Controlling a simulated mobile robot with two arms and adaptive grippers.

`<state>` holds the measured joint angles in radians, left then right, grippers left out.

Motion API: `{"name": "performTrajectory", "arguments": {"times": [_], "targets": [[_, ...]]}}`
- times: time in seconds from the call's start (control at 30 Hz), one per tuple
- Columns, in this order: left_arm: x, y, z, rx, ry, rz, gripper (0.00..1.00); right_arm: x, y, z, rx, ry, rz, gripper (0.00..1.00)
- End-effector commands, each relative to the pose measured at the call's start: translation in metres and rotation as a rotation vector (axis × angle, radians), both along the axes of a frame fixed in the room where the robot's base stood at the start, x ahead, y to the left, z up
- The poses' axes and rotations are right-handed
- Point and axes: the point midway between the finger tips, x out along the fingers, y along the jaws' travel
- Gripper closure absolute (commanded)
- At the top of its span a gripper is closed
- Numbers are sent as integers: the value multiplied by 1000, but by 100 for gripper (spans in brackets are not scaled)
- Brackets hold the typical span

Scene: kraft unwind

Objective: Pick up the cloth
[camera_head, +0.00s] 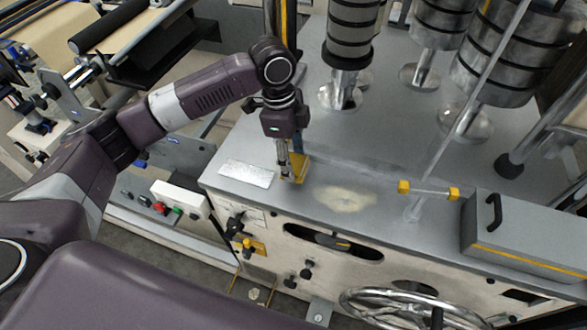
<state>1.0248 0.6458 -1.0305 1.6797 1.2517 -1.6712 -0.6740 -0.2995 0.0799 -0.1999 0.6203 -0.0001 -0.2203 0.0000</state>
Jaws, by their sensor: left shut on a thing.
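A small ochre-yellow cloth (301,167) is at the fingertips of my left gripper (291,173), near the front edge of the grey machine top (392,170). The gripper points down and is shut on the cloth. The fingers hide part of the cloth, and I cannot tell whether its lower edge touches the surface. My right gripper is not in view.
A pale beige patch (343,198) lies right of the gripper, and a flat silvery plate (246,174) lies left. Banded cylinders (350,35) stand behind. A yellow-ended bar (428,190) and a grey box (525,235) are at right. A handwheel (400,300) is below.

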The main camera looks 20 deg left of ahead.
Motion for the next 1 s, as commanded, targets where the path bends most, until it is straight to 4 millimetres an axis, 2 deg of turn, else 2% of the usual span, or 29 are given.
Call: {"name": "performTrajectory", "arguments": {"times": [0.17,0.6,0.8,1.0], "targets": [[-31,2,-3,2,0,-4,69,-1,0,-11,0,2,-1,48],[-139,5,-2,1,-2,-4,69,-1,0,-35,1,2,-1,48],[-168,6,-1,1,0,-2,69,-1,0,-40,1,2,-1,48],[-180,6,0,1,0,-1,69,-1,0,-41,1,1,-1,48]]}}
